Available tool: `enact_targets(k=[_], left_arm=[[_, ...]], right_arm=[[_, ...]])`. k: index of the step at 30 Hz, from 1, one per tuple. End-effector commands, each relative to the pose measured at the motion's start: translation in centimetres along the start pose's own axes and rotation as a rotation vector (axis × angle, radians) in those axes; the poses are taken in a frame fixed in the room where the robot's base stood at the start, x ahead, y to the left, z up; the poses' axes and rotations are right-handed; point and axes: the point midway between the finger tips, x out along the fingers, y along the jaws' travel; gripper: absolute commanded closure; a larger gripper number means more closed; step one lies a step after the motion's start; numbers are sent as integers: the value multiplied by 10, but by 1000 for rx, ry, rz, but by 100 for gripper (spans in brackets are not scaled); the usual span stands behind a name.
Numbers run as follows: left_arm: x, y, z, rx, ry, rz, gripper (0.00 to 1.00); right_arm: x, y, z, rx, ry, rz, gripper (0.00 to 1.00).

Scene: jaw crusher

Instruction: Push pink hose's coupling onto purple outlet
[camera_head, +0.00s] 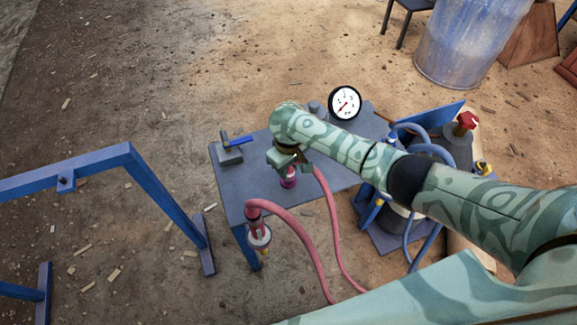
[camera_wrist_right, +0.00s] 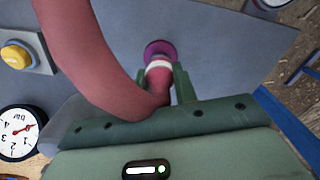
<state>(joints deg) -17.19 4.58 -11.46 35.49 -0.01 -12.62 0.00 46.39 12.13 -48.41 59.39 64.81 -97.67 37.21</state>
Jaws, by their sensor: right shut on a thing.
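My right gripper (camera_head: 290,158) is over the grey-blue table, its fingers (camera_wrist_right: 168,84) shut on the end of the pink hose (camera_wrist_right: 90,50). In the right wrist view a white band (camera_wrist_right: 159,65) on the hose's end lies between the fingertips. The purple outlet (camera_wrist_right: 160,48) shows just beyond that band; I cannot tell whether the coupling is on it or just short of it. In the head view purple (camera_head: 289,181) shows directly below the gripper, and the coupling is mostly hidden. The left gripper is not in view.
A thicker pink hose (camera_head: 290,222) bends over the table's front edge to a hanging fitting (camera_head: 259,238). A gauge (camera_head: 345,103) stands at the table's back. A blue-handled vise-like block (camera_head: 230,152) is at left. A blue frame (camera_head: 95,165) stands farther left; a machine with blue hoses is at right.

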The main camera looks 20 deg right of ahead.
Motion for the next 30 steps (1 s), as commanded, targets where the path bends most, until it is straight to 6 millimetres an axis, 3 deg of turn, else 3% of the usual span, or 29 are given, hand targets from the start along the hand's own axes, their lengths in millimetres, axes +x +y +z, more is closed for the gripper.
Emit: enact_targets(k=[30], left_arm=[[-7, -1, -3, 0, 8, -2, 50]], right_arm=[[0, -1, 2, 0, 0, 0, 92]])
